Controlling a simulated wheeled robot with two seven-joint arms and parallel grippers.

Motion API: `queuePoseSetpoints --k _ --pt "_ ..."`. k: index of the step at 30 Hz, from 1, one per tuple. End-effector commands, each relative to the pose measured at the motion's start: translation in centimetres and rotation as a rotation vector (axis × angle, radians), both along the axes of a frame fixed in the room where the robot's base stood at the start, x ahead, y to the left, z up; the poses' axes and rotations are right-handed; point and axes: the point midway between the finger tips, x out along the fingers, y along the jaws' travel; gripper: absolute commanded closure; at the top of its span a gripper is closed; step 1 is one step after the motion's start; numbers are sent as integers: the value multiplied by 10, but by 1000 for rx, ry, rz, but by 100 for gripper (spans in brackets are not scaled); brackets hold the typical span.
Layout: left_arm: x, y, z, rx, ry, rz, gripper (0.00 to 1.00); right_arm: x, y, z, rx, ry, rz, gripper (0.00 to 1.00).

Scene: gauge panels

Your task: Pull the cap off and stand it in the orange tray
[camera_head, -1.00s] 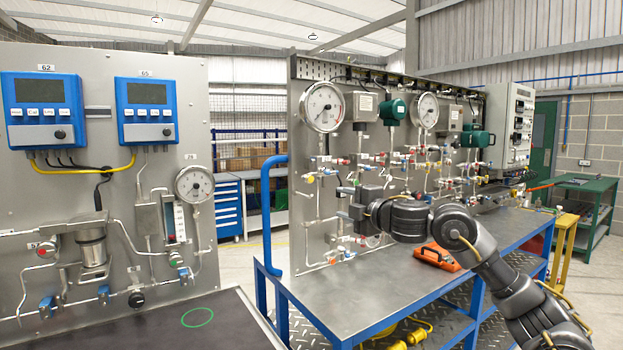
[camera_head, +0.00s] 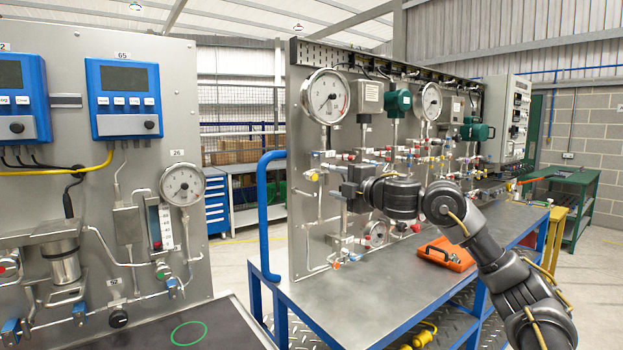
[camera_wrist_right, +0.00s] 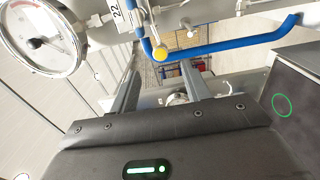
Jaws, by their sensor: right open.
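The orange tray (camera_head: 446,254) lies on the metal bench top, partly hidden behind my right arm. My right gripper (camera_head: 342,180) is in front of the gauge panel, beside its small valves and fittings. In the right wrist view its two fingers (camera_wrist_right: 160,72) are apart with nothing held between them. A yellow round knob or cap (camera_wrist_right: 160,53) shows just beyond the fingertips, on a fitting near the label 22. In the head view a yellow round part (camera_head: 313,176) sits left of the gripper. I cannot tell which part is the task's cap. My left gripper is out of view.
A blue rail (camera_head: 264,215) stands at the bench's left end. Large gauges (camera_head: 325,96) are above the gripper. The front of the bench top (camera_head: 345,295) is clear. Another panel with blue controllers (camera_head: 124,98) stands at left; a green ring (camera_head: 188,333) marks the dark table.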

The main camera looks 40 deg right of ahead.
Motion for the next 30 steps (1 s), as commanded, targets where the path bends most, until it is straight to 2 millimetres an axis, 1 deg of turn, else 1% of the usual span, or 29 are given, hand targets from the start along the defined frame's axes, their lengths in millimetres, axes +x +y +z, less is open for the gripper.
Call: queuePoseSetpoints --k 1,3,6,10,15,21,30 --pt "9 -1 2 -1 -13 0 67 7 1 1 4 0 3 52" --pt "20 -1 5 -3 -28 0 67 16 2 1 4 0 3 52" --pt "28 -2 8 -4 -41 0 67 30 2 1 5 0 4 52" --pt "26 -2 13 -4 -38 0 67 48 2 3 4 -1 4 52" --pt "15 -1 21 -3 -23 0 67 68 1 2 3 1 4 52" --pt "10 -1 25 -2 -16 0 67 80 1 1 1 1 3 52" --pt "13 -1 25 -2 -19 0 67 84 1 0 0 0 4 52"
